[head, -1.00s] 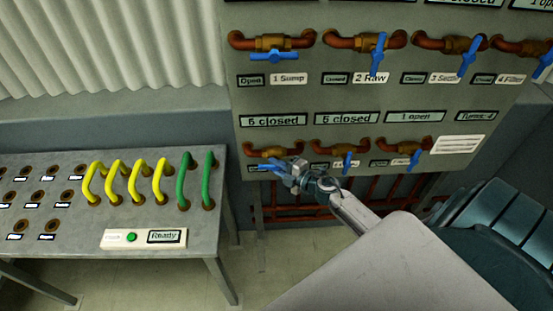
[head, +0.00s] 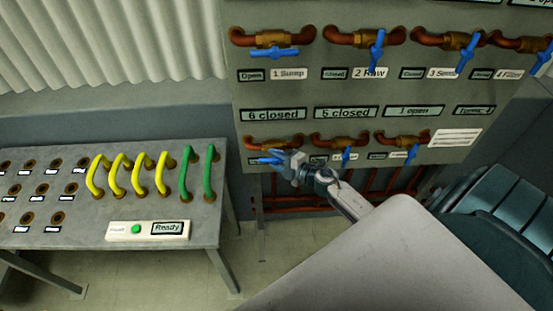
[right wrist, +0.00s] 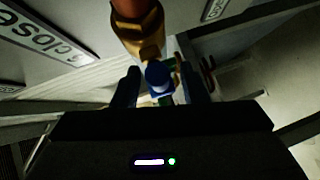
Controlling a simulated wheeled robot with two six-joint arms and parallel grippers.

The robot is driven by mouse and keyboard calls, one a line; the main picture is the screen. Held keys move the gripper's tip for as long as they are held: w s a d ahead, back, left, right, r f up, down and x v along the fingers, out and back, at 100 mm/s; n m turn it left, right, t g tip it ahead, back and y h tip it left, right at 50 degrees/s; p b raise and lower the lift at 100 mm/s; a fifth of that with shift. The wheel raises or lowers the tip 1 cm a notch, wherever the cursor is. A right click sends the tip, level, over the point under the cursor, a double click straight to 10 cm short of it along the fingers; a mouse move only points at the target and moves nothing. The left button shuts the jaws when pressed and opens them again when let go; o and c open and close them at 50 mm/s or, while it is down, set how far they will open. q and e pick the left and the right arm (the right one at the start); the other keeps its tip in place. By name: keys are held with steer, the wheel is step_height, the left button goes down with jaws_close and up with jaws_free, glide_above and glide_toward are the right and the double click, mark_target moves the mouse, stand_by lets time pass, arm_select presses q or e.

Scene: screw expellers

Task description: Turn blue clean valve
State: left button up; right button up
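The lower-left valve on the grey panel has a blue handle (head: 262,159) that lies roughly sideways, below a copper pipe and brass body (head: 274,142). My right gripper (head: 285,163) is at this handle's right part. In the right wrist view the blue handle (right wrist: 159,77) sits end-on between my two dark fingers (right wrist: 160,88), with gaps visible, so the gripper looks open around it. The brass valve body (right wrist: 143,35) is just above. The label under this valve is mostly hidden by my gripper, so I cannot read its name. My left gripper is out of view.
Other blue-handled valves line the panel, including 1 Sump (head: 275,53), 2 Raw (head: 376,50) and a lower-middle one (head: 346,157). Displays read "6 closed" (head: 273,114) and "5 closed" (head: 346,113). A table (head: 215,215) with yellow and green cables stands left.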

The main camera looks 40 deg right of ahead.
steer(key=shift+s, duration=0.1)
steer(key=b+v, duration=0.5)
steer(key=v, duration=0.5)
steer(key=shift+s+d, duration=0.15)
steer(key=shift+s, duration=0.15)
steer(key=s+a+p, duration=0.3)
steer(key=s+a, duration=0.1)
steer(key=s, duration=0.2)
steer(key=shift+s, duration=0.4)
steer(key=shift+a, duration=0.1)
stand_by(0.3)
